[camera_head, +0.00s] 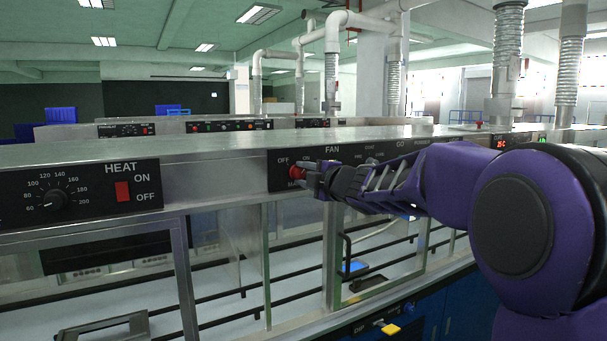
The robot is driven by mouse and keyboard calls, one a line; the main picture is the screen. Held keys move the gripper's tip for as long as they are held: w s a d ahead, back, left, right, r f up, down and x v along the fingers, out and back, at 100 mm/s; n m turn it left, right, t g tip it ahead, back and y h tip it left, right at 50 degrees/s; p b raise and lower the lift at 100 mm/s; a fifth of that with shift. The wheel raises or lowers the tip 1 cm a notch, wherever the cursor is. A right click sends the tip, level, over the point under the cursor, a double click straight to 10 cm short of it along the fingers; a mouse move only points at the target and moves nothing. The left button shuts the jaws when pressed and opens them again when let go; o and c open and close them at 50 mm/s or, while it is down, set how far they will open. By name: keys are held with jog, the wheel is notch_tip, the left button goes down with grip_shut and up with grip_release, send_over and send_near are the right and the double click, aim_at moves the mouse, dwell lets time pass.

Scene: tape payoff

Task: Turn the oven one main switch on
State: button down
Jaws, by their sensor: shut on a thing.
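A black control panel (275,158) marked FAN is set in the metal front of the oven line. No label reading oven one main switch can be read.
A metal ledge (220,150) runs above the panels. Glass-fronted bays lie below. My purple arm fills the right side.

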jog(key=shift+m, duration=0.3)
jog(key=c, duration=0.5)
grip_release()
jog(key=shift+s, duration=0.15)
